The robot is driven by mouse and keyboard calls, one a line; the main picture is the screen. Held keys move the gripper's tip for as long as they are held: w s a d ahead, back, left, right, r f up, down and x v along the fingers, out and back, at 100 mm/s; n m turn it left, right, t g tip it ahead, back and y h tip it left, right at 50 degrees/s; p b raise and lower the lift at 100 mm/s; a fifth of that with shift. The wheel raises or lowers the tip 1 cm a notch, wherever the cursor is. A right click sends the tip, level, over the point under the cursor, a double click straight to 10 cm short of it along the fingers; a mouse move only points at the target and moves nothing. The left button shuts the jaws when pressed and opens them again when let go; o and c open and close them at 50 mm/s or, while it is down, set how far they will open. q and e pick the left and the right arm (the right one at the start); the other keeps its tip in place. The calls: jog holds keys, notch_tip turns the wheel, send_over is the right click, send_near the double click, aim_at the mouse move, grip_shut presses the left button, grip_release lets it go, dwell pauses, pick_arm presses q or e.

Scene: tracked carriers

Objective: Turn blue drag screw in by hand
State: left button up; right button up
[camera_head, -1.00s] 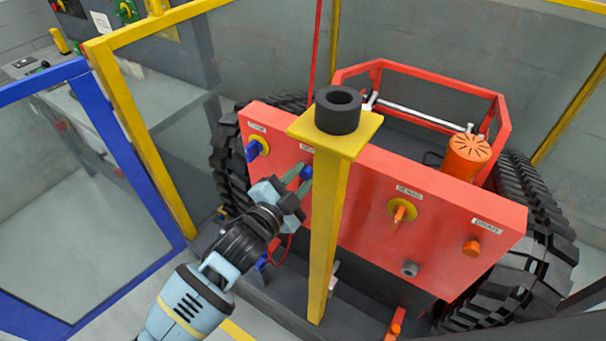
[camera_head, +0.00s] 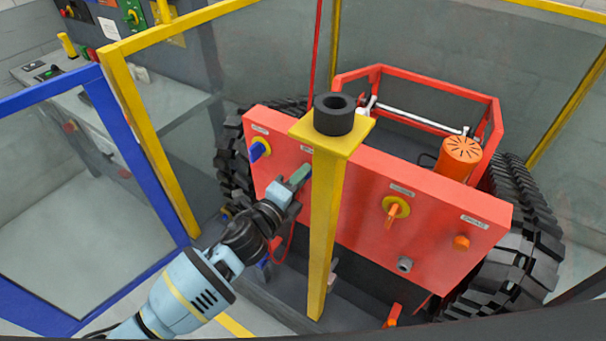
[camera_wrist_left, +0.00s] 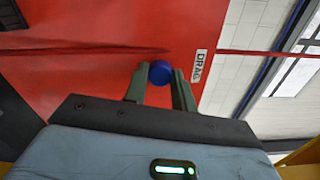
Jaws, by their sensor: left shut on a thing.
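The blue drag screw (camera_wrist_left: 160,73) is a round blue knob on the red panel, beside a white label reading DRAG (camera_wrist_left: 199,66) in the left wrist view. My left gripper (camera_wrist_left: 161,84) is shut on the screw, with one green finger on each side of it. In the head view my left gripper (camera_head: 300,176) reaches the upper left part of the red panel (camera_head: 360,200), and its fingers hide the screw there. My right gripper is not in view.
A yellow post (camera_head: 325,235) with a black ring (camera_head: 334,113) on top stands just right of my left gripper. An orange switch (camera_head: 394,213) sits farther right. Yellow and blue frames (camera_head: 150,150) stand at left.

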pick_arm(q)
jog(key=m, duration=0.9)
jog(key=o, duration=0.8)
jog(key=n, duration=2.9)
